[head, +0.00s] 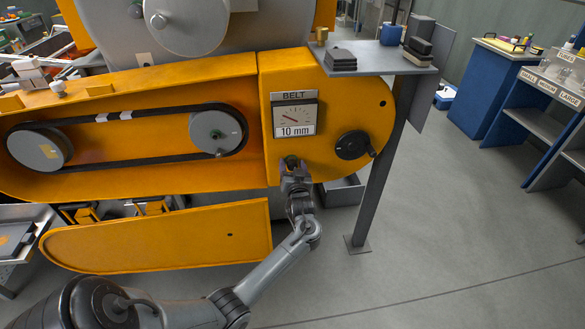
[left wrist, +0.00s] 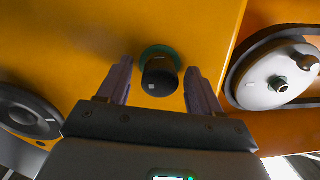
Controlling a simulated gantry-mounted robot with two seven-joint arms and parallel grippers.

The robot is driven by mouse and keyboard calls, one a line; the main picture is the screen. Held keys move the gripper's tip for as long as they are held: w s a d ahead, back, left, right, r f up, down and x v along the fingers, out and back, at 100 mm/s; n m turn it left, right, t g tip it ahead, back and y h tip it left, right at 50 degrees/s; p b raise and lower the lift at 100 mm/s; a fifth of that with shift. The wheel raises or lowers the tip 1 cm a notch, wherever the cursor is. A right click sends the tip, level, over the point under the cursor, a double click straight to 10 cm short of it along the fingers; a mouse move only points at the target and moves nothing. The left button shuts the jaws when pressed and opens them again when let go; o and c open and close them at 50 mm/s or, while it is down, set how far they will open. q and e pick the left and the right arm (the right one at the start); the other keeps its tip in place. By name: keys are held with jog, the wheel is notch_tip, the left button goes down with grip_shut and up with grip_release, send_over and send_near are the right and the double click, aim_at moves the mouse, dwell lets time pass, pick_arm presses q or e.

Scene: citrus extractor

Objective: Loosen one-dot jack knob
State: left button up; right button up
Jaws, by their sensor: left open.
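The jack knob (left wrist: 158,76) is a small dark cylinder with a green ring at its base and one pale square mark on its face. It sticks out of the orange machine panel. In the head view the knob (head: 291,161) shows just below the belt gauge, partly hidden by my gripper. My left gripper (head: 293,170) is at the knob. In the left wrist view its two fingers (left wrist: 157,88) stand apart, one on each side of the knob, with gaps between. My right gripper is in neither view.
A belt gauge (head: 295,118) reading 10 mm sits above the knob. A black handwheel (head: 353,145) is to its right. A belt (head: 120,113) runs over two pulleys on the left. A removed-looking orange cover (head: 160,238) is below. A grey shelf (head: 378,62) stands at upper right.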

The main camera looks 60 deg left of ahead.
pick_arm(q)
jog(key=c, duration=1.1)
jog(key=shift+o, duration=0.2)
jog(key=shift+n, duration=0.4)
jog(key=n, duration=0.3)
jog(key=shift+n, duration=0.3)
jog(key=n, duration=0.4)
jog(key=shift+f+n, duration=0.1)
jog(key=shift+n, duration=0.2)
jog(key=n+b, duration=0.1)
jog(key=n, duration=0.3)
jog(key=shift+s+f+n, duration=0.1)
jog(key=shift+n, duration=0.2)
jog(key=shift+n+b, duration=0.7)
jog(key=shift+n, duration=1.8)
